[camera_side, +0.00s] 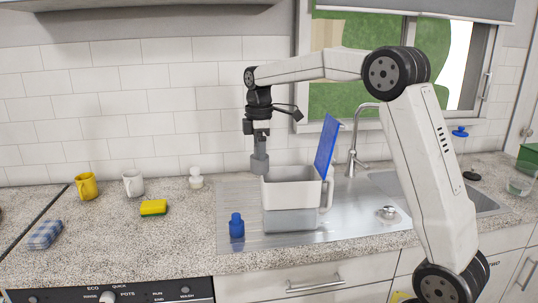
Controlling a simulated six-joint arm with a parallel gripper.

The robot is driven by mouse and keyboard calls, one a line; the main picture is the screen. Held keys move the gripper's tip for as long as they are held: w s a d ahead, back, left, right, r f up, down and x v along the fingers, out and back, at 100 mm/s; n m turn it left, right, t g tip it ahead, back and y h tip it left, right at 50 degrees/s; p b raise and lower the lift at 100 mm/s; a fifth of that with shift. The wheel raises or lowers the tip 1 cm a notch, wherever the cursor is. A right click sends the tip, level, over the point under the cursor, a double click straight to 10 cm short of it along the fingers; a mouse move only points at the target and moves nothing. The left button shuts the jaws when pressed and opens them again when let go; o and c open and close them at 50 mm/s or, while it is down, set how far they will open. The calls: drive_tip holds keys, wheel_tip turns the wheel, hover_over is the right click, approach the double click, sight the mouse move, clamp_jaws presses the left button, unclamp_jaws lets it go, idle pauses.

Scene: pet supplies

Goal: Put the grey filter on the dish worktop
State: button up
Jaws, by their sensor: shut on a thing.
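The grey filter (260,163) is a small upright grey piece held below my gripper (259,136). My gripper points down and is shut on it. The filter is at the back left corner of a white and grey container (291,220); its lower end overlaps the container's rim in the picture, and I cannot tell whether it is behind or above it. The container stands on a metal draining surface (245,256) beside the sink, perhaps the dish worktop. Its blue lid (326,150) stands open at the right.
A blue bottle (237,228) stands left of the container. A yellow and green sponge (153,208), a white bottle (196,178), a white mug (133,184) and a yellow mug (87,187) are farther left. A faucet (356,140) rises behind the sink. The speckled counter (160,245) has free room front left.

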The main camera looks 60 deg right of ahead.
drive_tip(key=w+d+n, duration=0.1)
drive_tip(key=d+n, duration=0.6)
drive_tip(key=d, duration=0.6)
wheel_tip(320, 180, down, 6)
drive_tip(key=d, duration=0.1)
drive_tip(key=shift+d+n, duration=0.2)
drive_tip(key=shift+n, duration=0.2)
drive_tip(key=shift+f, duration=4.8)
drive_tip(key=shift+f, duration=0.15)
drive_tip(key=o, duration=1.3)
